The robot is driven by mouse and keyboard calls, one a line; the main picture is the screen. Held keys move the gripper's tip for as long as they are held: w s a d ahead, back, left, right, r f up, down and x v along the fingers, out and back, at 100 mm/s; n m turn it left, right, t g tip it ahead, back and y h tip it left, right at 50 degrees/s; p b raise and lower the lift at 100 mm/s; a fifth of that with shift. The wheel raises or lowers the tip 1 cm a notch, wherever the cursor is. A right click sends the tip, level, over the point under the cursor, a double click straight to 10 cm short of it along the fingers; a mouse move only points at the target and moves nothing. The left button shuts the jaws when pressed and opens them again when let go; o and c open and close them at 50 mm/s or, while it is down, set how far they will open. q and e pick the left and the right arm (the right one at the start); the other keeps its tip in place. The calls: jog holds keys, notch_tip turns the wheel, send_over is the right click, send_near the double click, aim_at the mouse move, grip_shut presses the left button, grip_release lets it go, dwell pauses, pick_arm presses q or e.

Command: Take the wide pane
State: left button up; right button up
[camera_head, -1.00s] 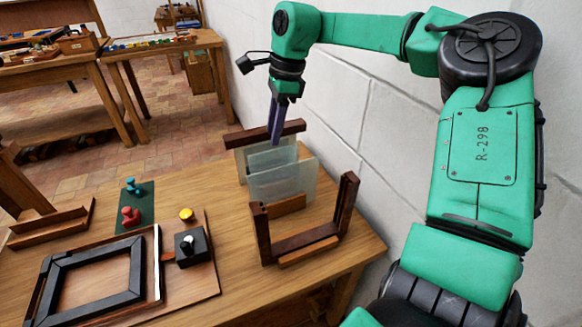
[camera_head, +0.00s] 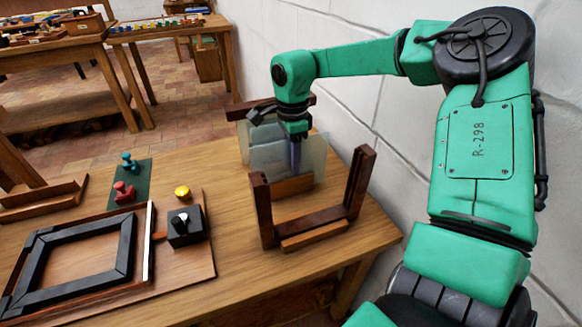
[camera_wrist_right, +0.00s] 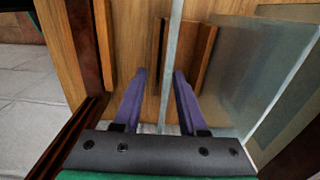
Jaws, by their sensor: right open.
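Several clear glass panes (camera_head: 268,158) stand upright in a dark wooden rack (camera_head: 262,208) at the table's right end. My right gripper (camera_head: 296,162) points down among the panes, its fingers partly seen against the glass. In the right wrist view its two purple fingers (camera_wrist_right: 160,74) are apart. A thin upright pane edge (camera_wrist_right: 174,40) runs between them without visible grip. Another, broader-looking pane (camera_wrist_right: 235,80) stands to the right of the fingers. I cannot tell for sure which pane is the wide one. My left gripper is not in view.
A black frame (camera_head: 122,250) lies on a board at the left front, beside a black block with a knob (camera_head: 186,232) and a yellow disc (camera_head: 182,192). Red (camera_head: 124,193) and teal (camera_head: 127,160) pieces stand on a green mat. A white wall borders the right.

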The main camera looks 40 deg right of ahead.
jog(key=shift+f, duration=0.25)
grip_shut()
jog(key=shift+r, duration=0.1)
dwell(1.1)
